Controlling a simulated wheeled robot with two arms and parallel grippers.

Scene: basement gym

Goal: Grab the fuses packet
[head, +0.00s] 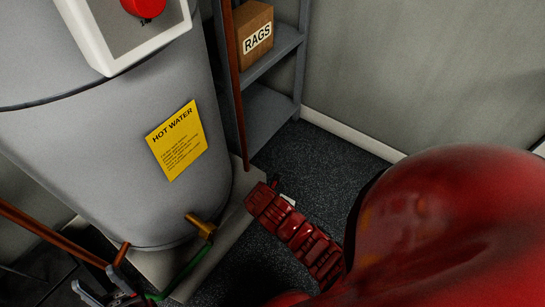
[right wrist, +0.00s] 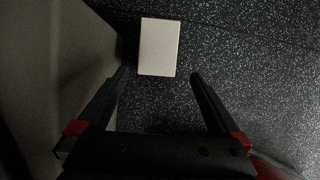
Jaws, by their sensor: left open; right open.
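A small pale, flat rectangular packet (right wrist: 159,47), with no readable print in view, lies on the dark speckled floor in the right wrist view. My right gripper (right wrist: 160,73) is open and empty, its two fingers apart just short of the packet's near edge, one toward each side. In the head view, only a pale sliver of what looks like the packet (head: 289,200) shows beside my red right arm, which hides the rest. My left gripper (head: 98,270) is open at the lower left of the head view, near the heater's base.
A grey water heater (head: 95,120) with a yellow label stands on a pale plinth (head: 222,232). A pale wall or block face (right wrist: 50,70) rises close left of the right gripper. A grey shelf (head: 268,110) holds a RAGS box (head: 254,33). Floor right of the packet is clear.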

